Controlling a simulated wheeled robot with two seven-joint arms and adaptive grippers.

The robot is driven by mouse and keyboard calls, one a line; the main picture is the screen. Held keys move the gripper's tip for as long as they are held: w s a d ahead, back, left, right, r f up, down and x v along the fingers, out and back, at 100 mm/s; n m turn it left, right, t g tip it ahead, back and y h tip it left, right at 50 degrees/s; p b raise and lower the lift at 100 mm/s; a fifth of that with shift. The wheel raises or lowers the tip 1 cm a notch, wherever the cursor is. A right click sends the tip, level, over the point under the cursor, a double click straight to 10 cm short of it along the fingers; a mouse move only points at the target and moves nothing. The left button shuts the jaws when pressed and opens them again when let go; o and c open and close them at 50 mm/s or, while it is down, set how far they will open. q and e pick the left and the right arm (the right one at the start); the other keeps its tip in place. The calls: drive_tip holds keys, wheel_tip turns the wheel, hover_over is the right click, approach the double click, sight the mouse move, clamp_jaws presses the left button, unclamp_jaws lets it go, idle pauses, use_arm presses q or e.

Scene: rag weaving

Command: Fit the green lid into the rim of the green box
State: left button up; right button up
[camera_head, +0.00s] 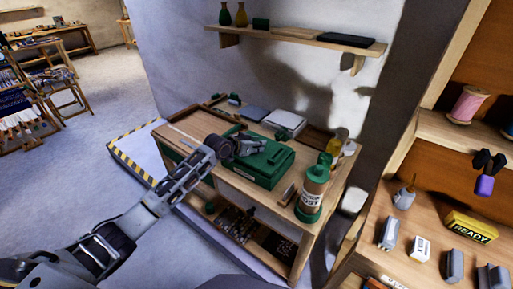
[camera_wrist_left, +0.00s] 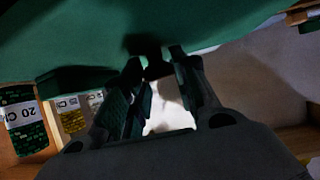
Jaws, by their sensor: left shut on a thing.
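The green box (camera_head: 254,181) sits on the wooden workbench, and the green lid (camera_head: 272,157) lies over its top. My left gripper (camera_head: 256,147) is above the lid's back left part. In the left wrist view the wide green underside or face of the lid (camera_wrist_left: 215,25) fills the top. There my left gripper (camera_wrist_left: 158,68) is shut on a small dark grip part of the lid. Shadow hides the contact, and I cannot tell whether the lid is seated in the rim or resting on it. My right gripper is not in view.
A white block (camera_head: 285,122) lies behind the box. The bench's left end (camera_head: 178,130) is fairly clear. A wall shelf (camera_head: 300,36) hangs above.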

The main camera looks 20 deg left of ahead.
use_arm(q)
drive_tip(key=shift+f, duration=0.65)
drive_tip(key=shift+f, duration=0.1)
drive_tip(key=o, duration=1.1)
drive_tip(key=v, duration=1.2)
